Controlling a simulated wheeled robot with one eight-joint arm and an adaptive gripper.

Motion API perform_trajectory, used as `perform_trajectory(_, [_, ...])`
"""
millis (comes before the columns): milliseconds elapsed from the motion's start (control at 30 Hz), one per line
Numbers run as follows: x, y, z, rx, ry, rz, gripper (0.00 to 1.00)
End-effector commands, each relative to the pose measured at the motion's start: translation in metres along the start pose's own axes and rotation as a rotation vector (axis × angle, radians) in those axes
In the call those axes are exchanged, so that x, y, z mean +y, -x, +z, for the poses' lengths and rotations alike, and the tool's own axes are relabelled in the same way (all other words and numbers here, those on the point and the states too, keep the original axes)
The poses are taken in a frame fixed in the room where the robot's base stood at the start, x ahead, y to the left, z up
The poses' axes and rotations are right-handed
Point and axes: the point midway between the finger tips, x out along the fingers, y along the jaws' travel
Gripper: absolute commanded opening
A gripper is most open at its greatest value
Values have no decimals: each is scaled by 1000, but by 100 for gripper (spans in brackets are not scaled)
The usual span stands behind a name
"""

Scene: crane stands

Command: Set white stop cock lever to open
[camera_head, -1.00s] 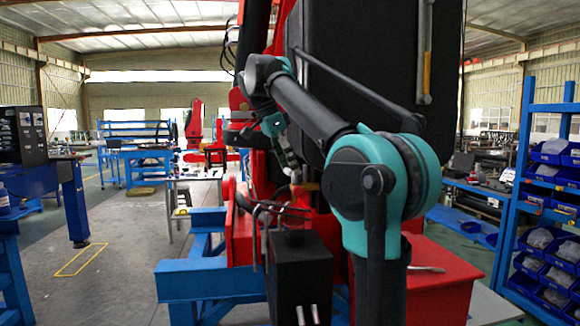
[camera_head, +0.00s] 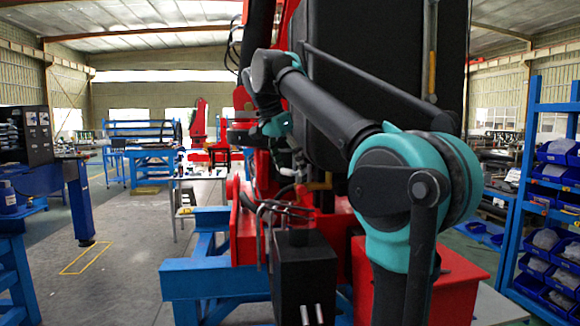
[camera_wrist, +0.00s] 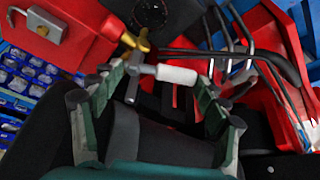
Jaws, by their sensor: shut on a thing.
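The white stop cock lever (camera_wrist: 180,75) shows in the wrist view as a short white bar lying crosswise, joined at its left to a grey metal fitting (camera_wrist: 135,82). My gripper (camera_wrist: 166,74) has teal fingers on either side of it. In the head view my gripper (camera_head: 298,163) is small and partly hidden at the red machine, and I cannot make out the white lever there.
A yellow handle (camera_wrist: 138,42) sits just above the white lever. Bent black and bare metal rods (camera_wrist: 250,60) stand close on the right. A red box with a metal latch (camera_wrist: 58,25) is at upper left. A black box (camera_head: 303,275) stands below the gripper in the head view.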

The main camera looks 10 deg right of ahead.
Motion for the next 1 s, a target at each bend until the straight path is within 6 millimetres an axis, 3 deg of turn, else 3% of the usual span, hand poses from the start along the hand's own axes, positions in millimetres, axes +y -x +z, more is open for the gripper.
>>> perform_trajectory(167, [0,0,0,-1,-1,0,23])
perform_trajectory(200, [0,0,0,-1,-1,0,79])
perform_trajectory(333, [0,0,0,-1,-1,0,95])
perform_trajectory(833, [0,0,0,-1,-8,3,96])
perform_trajectory(1000, [-2,-1,-3,-1,-84,35,96])
